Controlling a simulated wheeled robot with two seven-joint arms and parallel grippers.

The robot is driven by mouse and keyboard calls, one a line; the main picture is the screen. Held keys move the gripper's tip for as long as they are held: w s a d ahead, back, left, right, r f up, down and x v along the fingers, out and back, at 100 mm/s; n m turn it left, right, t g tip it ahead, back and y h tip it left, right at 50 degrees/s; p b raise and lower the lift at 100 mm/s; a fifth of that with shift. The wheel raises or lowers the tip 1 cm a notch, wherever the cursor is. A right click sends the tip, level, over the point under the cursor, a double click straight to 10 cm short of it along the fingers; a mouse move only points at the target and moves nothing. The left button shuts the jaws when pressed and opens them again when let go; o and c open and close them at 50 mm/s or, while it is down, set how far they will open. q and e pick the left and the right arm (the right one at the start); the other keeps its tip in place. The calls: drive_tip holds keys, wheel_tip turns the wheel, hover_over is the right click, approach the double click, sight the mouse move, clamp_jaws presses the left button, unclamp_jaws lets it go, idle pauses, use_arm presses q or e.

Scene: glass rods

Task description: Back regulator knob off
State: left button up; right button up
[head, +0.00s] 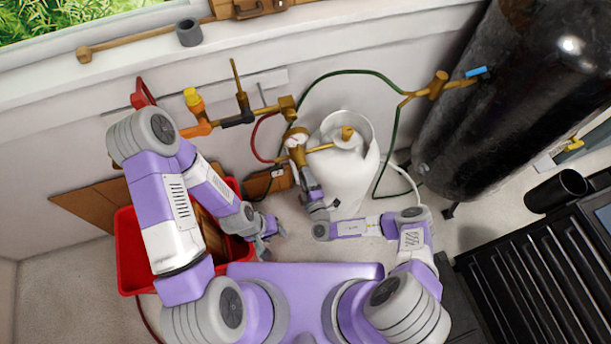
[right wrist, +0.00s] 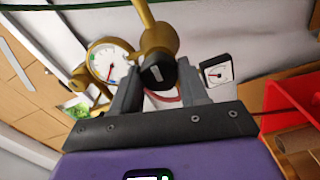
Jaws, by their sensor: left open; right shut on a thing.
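The regulator (head: 297,143) is a brass fitting with a round white-faced gauge, joined by a brass stem to the white gas cylinder (head: 344,185). My right gripper (head: 303,170) is at the regulator's lower side. In the right wrist view, the dark regulator knob (right wrist: 156,74) with a pale mark sits between the fingers, which are shut on it. The brass regulator body (right wrist: 158,38) rises above the knob, and the gauge (right wrist: 109,64) is to its left. My left gripper (head: 268,233) is open and empty, low beside the red crate (head: 127,245), away from the regulator.
A green hose (head: 352,72) and a red hose (head: 255,135) run near the regulator. A torch (head: 205,122) with a yellow knob is at the wall, left. A large black tank (head: 500,90) stands right. A second square-framed dial (right wrist: 218,73) shows in the right wrist view.

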drive_tip(key=shift+n, duration=0.4)
drive_tip(key=o, duration=1.1)
drive_tip(key=shift+c, duration=0.2)
drive_tip(key=shift+s, duration=0.1)
drive_tip(key=p+v, duration=0.1)
drive_tip(key=v, duration=0.6)
drive_tip(key=shift+s, duration=0.15)
